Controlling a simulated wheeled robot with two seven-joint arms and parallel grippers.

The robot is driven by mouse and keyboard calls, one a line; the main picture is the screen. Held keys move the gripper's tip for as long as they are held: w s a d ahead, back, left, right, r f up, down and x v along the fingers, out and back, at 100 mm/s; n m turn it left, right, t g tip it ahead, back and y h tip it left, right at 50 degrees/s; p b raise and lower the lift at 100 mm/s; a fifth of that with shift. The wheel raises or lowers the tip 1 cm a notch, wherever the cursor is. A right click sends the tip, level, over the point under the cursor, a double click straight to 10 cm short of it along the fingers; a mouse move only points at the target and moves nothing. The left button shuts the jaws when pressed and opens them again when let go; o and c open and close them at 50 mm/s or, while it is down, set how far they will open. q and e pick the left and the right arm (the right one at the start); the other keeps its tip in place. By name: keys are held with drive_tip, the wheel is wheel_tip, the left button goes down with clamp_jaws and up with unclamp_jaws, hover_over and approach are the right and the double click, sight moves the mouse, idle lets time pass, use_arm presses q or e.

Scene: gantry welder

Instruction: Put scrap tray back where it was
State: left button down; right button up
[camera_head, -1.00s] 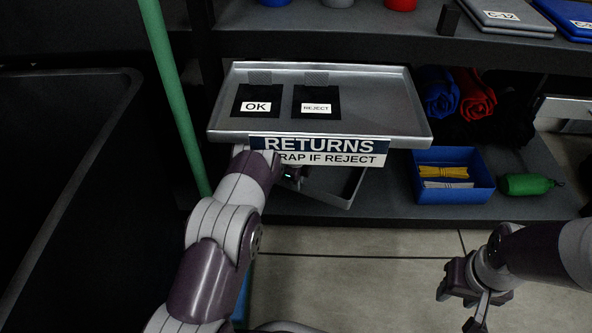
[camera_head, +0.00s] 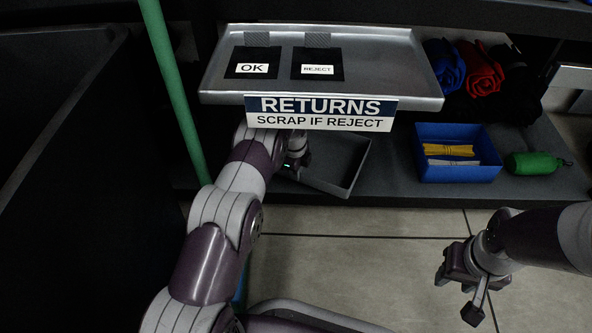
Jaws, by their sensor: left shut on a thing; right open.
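The scrap tray (camera_head: 343,170) is a dark grey open tray on the lower shelf, under the returns tray, and sits at a slight angle. Its back part is hidden by the returns sign. My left gripper (camera_head: 292,172) is at the scrap tray's left side, shut on it; the fingertips are small and partly hidden. My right gripper (camera_head: 460,296) is open and empty over the floor at the lower right, apart from everything.
The silver returns tray (camera_head: 419,75) above carries OK and REJECT pouches and a RETURNS sign (camera_head: 320,112). A green pole (camera_head: 172,90) and dark bin (camera_head: 60,150) are left.

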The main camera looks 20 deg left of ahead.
use_arm(q)
drive_tip(key=shift+w+f+b, duration=0.1)
drive_tip(key=shift+f+b, duration=0.25)
drive_tip(key=shift+b, duration=0.05)
drive_tip(key=c, duration=1.2)
unclamp_jaws()
drive_tip(key=shift+o, duration=0.3)
drive_tip(key=shift+f, duration=0.15)
